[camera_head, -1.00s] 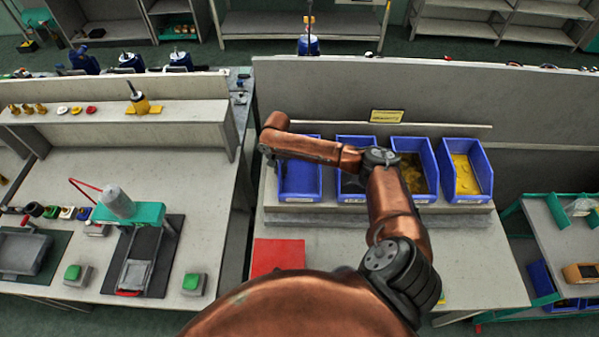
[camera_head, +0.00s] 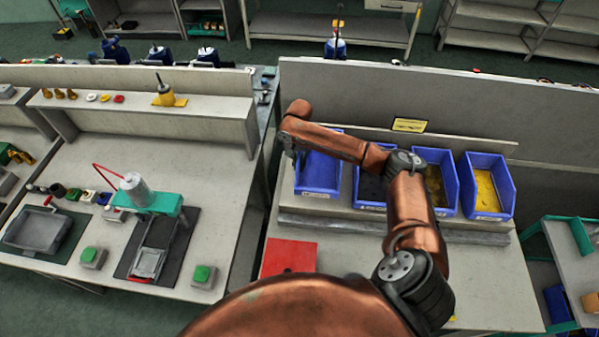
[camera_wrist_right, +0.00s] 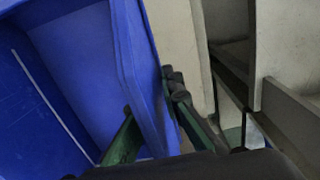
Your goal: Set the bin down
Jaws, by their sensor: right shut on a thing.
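A blue bin (camera_head: 318,176) is at the left end of the bin row on the raised shelf of the right bench. Its visible inside is bare blue. My right gripper (camera_head: 296,158) is at its left side, mostly hidden by my wrist in the head view. In the right wrist view, the gripper's green fingers (camera_wrist_right: 152,112) are on either side of the bin's wall (camera_wrist_right: 138,70), shut on it. The bin looks roughly upright. I cannot tell whether its underside touches the shelf. My left gripper is not in view.
Several more blue bins stand to the right; one holds yellow parts (camera_head: 487,192). My right arm crosses in front of them. A yellow sign (camera_head: 409,125) stands behind the bins. A gap separates the left bench (camera_head: 220,150).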

